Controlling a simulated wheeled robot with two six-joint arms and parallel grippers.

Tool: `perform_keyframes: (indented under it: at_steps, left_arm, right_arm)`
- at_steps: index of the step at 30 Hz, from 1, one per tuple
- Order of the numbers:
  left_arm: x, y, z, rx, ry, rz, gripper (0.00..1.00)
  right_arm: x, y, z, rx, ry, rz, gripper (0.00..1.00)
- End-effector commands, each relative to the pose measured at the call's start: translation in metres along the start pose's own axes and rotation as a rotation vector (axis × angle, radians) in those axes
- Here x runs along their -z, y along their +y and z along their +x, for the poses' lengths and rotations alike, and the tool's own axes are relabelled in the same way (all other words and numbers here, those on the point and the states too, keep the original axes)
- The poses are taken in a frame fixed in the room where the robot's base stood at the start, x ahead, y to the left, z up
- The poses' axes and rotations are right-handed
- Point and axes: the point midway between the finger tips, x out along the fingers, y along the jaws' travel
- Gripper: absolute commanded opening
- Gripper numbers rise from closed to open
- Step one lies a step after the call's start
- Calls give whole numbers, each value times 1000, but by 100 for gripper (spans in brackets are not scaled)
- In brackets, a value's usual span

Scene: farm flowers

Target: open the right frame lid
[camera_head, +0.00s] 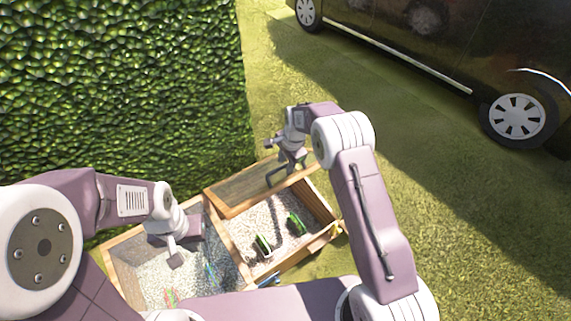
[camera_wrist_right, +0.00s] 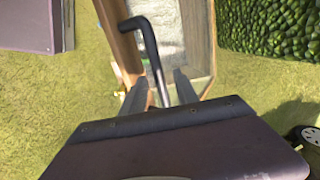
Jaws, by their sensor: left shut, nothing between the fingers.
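The right frame lid (camera_head: 240,191) is a wood-edged panel at the back of the right frame (camera_head: 292,262). The front of that frame is uncovered, showing pale gravel. I cannot tell how steeply the lid is tilted. My right gripper (camera_head: 283,168) is at the lid's dark handle (camera_head: 272,181). In the right wrist view the bent handle (camera_wrist_right: 147,42) reaches between the fingers of my right gripper (camera_wrist_right: 162,92), with gaps beside it; they look open. My left gripper (camera_head: 175,260) is shut and empty over the left frame (camera_head: 123,277).
Two green-and-white items (camera_head: 296,222) sit on the gravel in the right frame. A tall hedge (camera_head: 120,80) stands behind at the left. A dark van (camera_head: 440,45) is parked at the upper right. Open grass (camera_head: 470,220) lies to the right.

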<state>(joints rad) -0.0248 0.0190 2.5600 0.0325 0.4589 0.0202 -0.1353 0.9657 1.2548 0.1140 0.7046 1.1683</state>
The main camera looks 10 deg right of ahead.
Motion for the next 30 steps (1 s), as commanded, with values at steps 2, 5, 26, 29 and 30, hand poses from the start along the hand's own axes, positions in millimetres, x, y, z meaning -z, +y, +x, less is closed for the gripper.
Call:
perform_keyframes:
  at_steps: [2, 5, 26, 29, 30]
  left_arm:
    - [1, 0, -6, 0, 0, 0, 0]
    - [1, 0, -10, 0, 0, 0, 0]
    - [2, 0, -14, 0, 0, 0, 0]
    - [2, 0, -14, 0, 0, 0, 0]
    - [2, 0, -14, 0, 0, 0, 0]
  right_arm:
    - [0, -2, -22, 5, 2, 0, 36]
    - [0, -2, -45, 5, 2, 0, 36]
    - [0, -1, -77, 1, 0, -1, 36]
    - [4, -5, -84, 16, 7, 4, 36]
    - [6, -9, -94, 35, 14, 6, 36]
